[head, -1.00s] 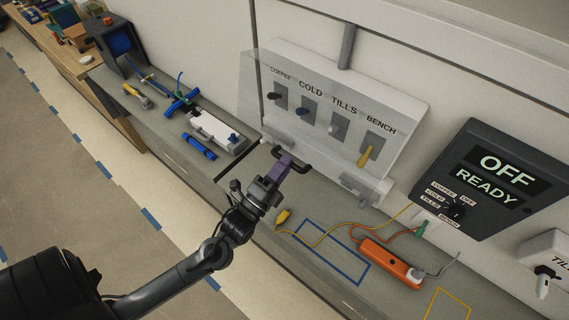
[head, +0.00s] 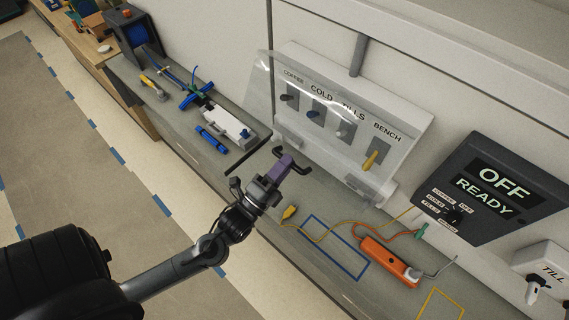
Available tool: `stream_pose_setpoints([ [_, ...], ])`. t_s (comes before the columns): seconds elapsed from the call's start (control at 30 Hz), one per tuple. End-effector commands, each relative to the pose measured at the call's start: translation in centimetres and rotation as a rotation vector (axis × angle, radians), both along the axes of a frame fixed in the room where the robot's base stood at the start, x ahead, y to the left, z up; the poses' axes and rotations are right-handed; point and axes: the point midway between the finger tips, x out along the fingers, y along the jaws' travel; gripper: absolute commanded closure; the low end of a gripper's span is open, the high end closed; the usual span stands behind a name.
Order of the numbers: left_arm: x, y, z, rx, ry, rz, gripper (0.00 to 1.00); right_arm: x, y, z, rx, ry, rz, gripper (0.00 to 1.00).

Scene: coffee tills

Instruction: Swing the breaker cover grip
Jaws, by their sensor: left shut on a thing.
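The clear breaker cover (head: 262,85) stands tilted out in front of the white breaker panel (head: 409,105) on the wall. Its dark bar-shaped grip (head: 302,171) is at the cover's lower front, above the counter. My left gripper (head: 284,168), with purple fingers, is shut on the grip. The fingers hide the grip's middle. Behind the cover are switches marked COFFEE, COLD, TILLS and BENCH. The yellow BENCH lever (head: 374,160) points down and the others are dark, blue and grey. My right gripper is not in view.
A dark display (head: 490,185) reading OFF and READY is at the right. An orange power strip (head: 389,262) and yellow cable lie on the counter near a blue taped outline (head: 335,262). Blue tools and a white block (head: 228,128) lie to the left.

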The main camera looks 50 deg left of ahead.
Motion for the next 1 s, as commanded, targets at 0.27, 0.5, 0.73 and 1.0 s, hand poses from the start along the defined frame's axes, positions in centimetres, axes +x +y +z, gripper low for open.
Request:
stream_pose_setpoints([
  [0.27, -0.7, -0.1, 1.9, 0.000, 0.001, -0.002, 1.00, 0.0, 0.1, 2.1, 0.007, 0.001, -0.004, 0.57],
  [0.5, -1.9, -0.2, 4.4, 0.000, -0.001, -0.002, 1.00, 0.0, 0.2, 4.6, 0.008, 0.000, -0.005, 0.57],
  [0.73, -2.5, -0.2, 5.3, 0.000, -0.001, -0.001, 1.00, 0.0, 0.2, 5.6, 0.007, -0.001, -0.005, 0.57],
  [1.0, -2.5, -0.2, 5.1, 0.000, 0.000, -0.001, 1.00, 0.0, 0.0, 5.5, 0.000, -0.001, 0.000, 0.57],
])
